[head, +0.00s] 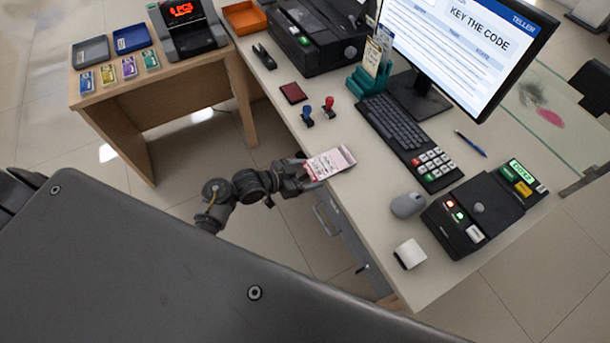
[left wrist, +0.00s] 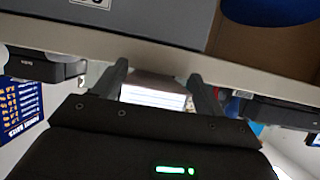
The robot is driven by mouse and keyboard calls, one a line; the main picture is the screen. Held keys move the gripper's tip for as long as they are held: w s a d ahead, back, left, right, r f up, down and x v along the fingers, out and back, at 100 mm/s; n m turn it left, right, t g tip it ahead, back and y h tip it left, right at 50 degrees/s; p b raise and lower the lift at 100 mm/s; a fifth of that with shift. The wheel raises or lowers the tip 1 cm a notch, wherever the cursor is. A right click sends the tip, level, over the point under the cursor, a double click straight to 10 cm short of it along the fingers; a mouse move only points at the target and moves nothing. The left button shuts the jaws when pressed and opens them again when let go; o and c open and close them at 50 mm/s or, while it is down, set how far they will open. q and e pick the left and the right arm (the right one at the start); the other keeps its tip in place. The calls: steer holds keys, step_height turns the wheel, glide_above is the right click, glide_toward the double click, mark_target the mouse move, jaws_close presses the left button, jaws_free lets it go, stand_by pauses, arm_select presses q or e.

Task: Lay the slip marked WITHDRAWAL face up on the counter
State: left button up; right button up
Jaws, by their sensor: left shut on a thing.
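A white and pink printed slip (head: 332,163) is held at the front edge of the counter (head: 352,205). My left gripper (head: 306,171) is shut on its near end, and the slip reaches out over the counter top. Print shows on its upper face, but I cannot read it, and I cannot tell whether it touches the counter. In the left wrist view the slip (left wrist: 152,95) shows between the two fingers of my left gripper (left wrist: 163,88). My right gripper is in neither view.
A teal holder with upright slips (head: 367,80) stands behind the keyboard (head: 395,125). Two stamps (head: 318,110) and a red pad (head: 293,93) lie left of it. Bare counter lies around the slip.

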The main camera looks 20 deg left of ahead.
arm_select(q)
steer(key=shift+d, duration=0.1)
steer(key=o, duration=0.9)
steer(key=s+a+p, duration=0.1)
steer(key=s+a, duration=0.1)
steer(key=s+a+p, duration=0.1)
steer(key=s+a, duration=0.1)
steer(key=s, duration=0.1)
steer(key=shift+s+a+p, duration=0.1)
steer(key=shift+a+p, duration=0.2)
stand_by(0.5)
stand_by(0.4)
